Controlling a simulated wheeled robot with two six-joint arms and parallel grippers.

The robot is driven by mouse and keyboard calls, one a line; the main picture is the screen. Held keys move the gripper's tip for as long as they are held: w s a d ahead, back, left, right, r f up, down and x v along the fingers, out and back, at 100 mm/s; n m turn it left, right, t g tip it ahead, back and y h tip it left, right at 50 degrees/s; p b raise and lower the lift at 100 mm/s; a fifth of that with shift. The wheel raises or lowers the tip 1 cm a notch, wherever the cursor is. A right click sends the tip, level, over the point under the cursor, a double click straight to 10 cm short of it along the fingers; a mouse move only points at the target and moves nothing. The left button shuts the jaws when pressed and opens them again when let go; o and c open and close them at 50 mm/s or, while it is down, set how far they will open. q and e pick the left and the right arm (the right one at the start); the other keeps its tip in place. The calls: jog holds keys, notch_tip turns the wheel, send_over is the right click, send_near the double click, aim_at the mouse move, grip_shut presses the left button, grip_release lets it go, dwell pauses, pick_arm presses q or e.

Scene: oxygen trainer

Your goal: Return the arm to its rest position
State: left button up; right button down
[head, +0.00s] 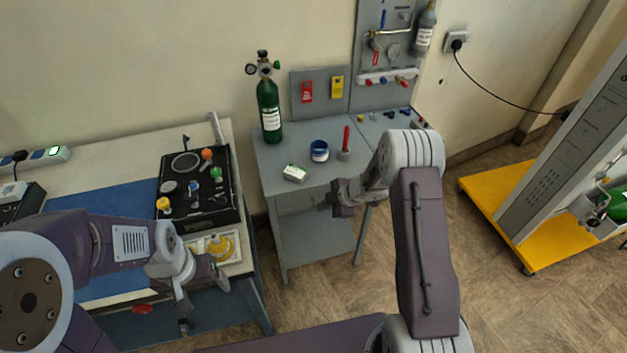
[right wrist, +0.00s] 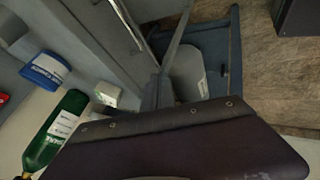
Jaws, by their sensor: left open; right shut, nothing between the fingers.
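My left gripper (head: 204,292) hangs open in front of the left bench's front edge, next to the tray with a yellow item. Nothing shows between its fingers. My right gripper (head: 337,201) is shut and empty, over the right front part of the small grey table (head: 290,190) in the head view. My right arm is bent, with its forearm upright in the picture. In the right wrist view a purple link of mine covers the lower middle, and the fingertips cannot be made out.
The grey table holds a green oxygen cylinder (head: 269,110), a blue-and-white tub (head: 319,151), a small white box (head: 295,173) and a red-handled tool (head: 346,142). A black control panel (head: 205,215) lies on the left bench. A yellow-based stand (head: 520,235) is at right; floor between is clear.

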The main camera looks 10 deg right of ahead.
jog(key=shift+w+a, duration=0.1)
jog(key=shift+a, duration=0.05)
jog(key=w+a+r+t, duration=0.1)
jog(key=a+r, duration=0.1)
jog(key=r, duration=0.4)
jog(key=w+a+r+t, duration=0.1)
jog(key=w+r, duration=0.1)
jog(key=r, duration=0.4)
jog(key=s+d+r+m+t+h, duration=0.2)
jog(key=s+d+r+m+h, duration=0.1)
jog(key=s+r+m, duration=0.3)
jog(key=s+f+m+g, duration=0.2)
jog(key=s+m, duration=0.2)
jog(key=s, duration=0.3)
jog(key=s+d+f+m+g+h, duration=0.1)
jog(key=s+f+m+g, duration=0.1)
jog(key=s, duration=0.6)
jog(key=s+d+f+m+g+h, duration=0.1)
jog(key=s+f+m+g, duration=0.1)
jog(key=s+m+g, duration=0.2)
jog(key=s+m, duration=0.1)
jog(key=s, duration=0.2)
jog(key=shift+s+d+f+m, duration=0.15)
jog(key=shift+s+f+m, duration=0.05)
jog(key=shift+s+m, duration=0.2)
